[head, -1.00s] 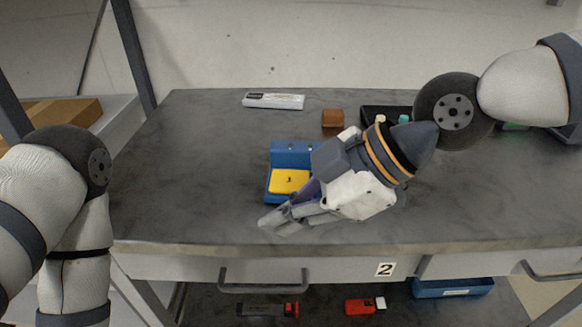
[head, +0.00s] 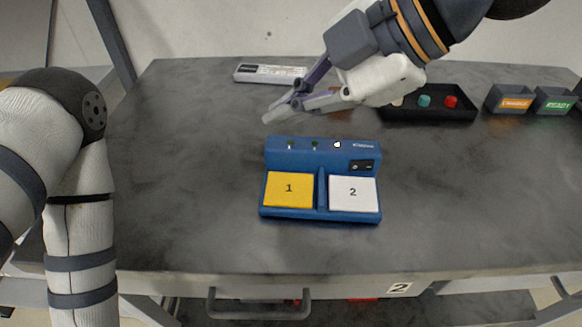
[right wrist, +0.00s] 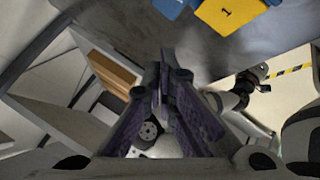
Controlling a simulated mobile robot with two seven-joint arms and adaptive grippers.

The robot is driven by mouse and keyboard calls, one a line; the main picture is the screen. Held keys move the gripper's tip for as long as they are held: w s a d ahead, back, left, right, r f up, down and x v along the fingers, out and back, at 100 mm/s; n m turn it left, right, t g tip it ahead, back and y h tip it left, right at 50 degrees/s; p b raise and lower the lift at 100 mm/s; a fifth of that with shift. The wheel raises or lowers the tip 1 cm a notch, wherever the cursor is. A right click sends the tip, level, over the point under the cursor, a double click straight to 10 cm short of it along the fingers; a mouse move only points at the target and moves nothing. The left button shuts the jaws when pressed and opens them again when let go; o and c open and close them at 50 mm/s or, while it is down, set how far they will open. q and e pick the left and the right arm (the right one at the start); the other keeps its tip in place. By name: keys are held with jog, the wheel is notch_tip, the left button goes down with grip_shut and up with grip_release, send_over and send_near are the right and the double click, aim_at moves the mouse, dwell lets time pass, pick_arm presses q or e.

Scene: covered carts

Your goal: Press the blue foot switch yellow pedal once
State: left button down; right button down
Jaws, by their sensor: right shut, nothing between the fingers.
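The blue foot switch (head: 320,158) sits on the grey table, with a yellow pedal (head: 288,189) marked 1 on its left and a white pedal (head: 353,194) marked 2 on its right. Of the small lamps on its back panel, the right one is lit white. My right gripper (head: 272,116) is shut and empty, above and behind the switch's left back edge, apart from the pedals. In the right wrist view its fingers (right wrist: 163,60) meet, and the yellow pedal (right wrist: 228,13) shows at the top edge. My left arm is at the left; its gripper is out of view.
A white box (head: 268,73) lies at the back. A black tray (head: 430,112) with coloured pieces and two labelled bins (head: 512,100) (head: 553,102) stand at the back right. The table is clear left and right of the switch.

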aim_at(291, 177)
notch_tip(291, 177, down, 7)
jog(key=shift+f, duration=0.15)
jog(key=shift+f, duration=0.1)
dwell(1.5)
jog(key=shift+f, duration=0.3)
jog(key=shift+f, duration=0.6)
dwell(0.7)
jog(key=shift+r, duration=1)
jog(key=shift+r, duration=2.55)
